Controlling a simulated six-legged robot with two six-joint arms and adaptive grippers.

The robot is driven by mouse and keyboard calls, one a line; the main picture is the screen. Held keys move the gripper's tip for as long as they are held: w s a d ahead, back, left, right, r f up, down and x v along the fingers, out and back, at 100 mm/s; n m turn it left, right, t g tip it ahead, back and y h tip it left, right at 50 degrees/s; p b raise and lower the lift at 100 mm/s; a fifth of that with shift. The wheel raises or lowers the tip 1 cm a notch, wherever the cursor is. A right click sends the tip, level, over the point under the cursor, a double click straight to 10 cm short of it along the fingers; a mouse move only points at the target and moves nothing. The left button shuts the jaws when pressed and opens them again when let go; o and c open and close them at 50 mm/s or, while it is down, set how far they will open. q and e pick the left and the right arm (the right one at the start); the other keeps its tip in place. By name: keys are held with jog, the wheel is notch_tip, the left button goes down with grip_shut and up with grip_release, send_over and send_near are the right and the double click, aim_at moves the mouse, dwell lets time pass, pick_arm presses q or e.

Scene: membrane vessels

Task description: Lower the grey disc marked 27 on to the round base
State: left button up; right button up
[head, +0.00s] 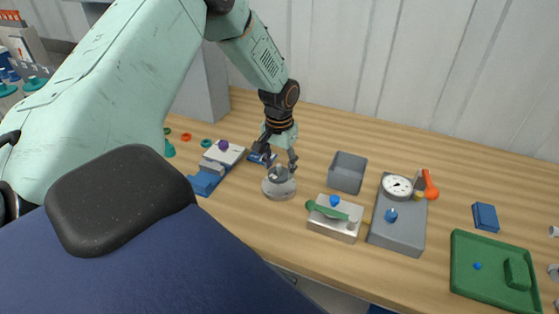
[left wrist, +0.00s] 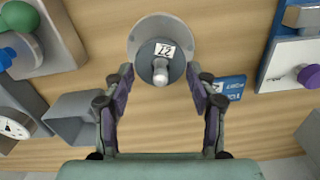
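The round base (left wrist: 140,36) is a light grey disc on the wooden table. It also shows in the head view (head: 279,191). The darker grey disc (left wrist: 148,78) has a white label reading 27 and a pale upright knob (left wrist: 160,73). It overlaps the base in the wrist view and looks on or just above it in the head view (head: 278,175); any small gap cannot be told. My left gripper (head: 277,162) is above it, fingers spread on either side of the disc and apart from the knob. The wrist view also shows the gripper (left wrist: 160,74). My right gripper is not visible.
A grey open box (head: 347,172) stands right of the base, with a metal block with a green handle (head: 338,219) in front. A gauge unit (head: 397,211) and green tray (head: 493,272) lie farther right. A blue-and-white device (head: 213,169) stands left. A wall rises behind.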

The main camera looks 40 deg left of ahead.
pick_arm(q)
jog(key=o, duration=0.4)
jog(key=shift+w+a+f, duration=0.1)
jog(key=shift+r, duration=0.55)
notch_tip(320, 180, up, 11)
jog(key=shift+d, duration=0.2)
